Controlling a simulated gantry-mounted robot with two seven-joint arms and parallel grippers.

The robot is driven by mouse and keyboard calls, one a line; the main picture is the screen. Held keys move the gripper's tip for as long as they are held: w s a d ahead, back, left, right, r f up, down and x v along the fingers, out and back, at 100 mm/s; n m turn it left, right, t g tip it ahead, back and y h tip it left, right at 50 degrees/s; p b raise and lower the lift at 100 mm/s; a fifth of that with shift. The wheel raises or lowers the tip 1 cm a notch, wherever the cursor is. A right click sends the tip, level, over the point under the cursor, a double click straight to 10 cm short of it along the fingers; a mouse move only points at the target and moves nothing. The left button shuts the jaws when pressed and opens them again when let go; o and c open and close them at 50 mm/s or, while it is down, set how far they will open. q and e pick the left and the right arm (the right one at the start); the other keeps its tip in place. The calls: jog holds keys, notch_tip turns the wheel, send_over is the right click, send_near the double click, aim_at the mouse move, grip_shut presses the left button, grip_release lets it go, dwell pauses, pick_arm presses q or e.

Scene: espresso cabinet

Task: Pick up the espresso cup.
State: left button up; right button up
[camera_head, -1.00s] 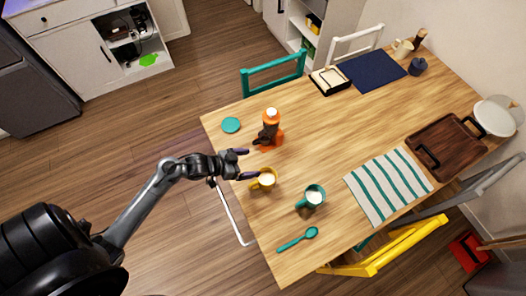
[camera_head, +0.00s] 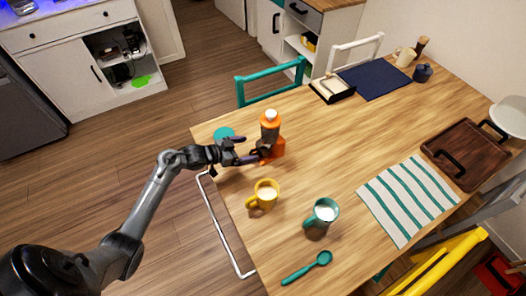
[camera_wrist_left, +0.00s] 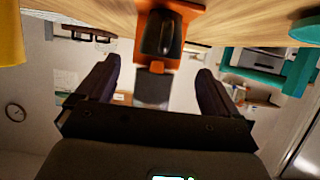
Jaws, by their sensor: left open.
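A yellow cup (camera_head: 266,192) with pale contents stands near the table's left edge, its handle toward the lower left. A teal cup (camera_head: 324,212) with pale contents stands to its right. I cannot tell which one is the espresso cup. My left gripper (camera_head: 251,148) is open and empty above the table edge, above the yellow cup in the picture and beside an orange and dark bottle-like object (camera_head: 270,128). In the left wrist view that object (camera_wrist_left: 165,38) shows between the open fingers (camera_wrist_left: 157,66); contact cannot be told. A yellow surface (camera_wrist_left: 10,35) shows at the left edge there.
A teal disc (camera_head: 224,134) lies behind the gripper. A teal spoon (camera_head: 307,267) lies at the front edge. A striped cloth (camera_head: 408,198) and a wooden tray (camera_head: 466,154) lie to the right. A teal chair (camera_head: 270,82) stands behind. The table's middle is clear.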

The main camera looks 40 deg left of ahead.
aim_at(259, 145)
pick_arm(q)
jog(key=shift+b+x, duration=0.75)
jog(key=shift+x, duration=2.5)
jog(key=shift+r, duration=0.1)
jog(key=shift+c, duration=0.4)
jog(key=c, duration=1.1)
jog(key=shift+r, duration=0.1)
jog(key=shift+r, duration=0.1)
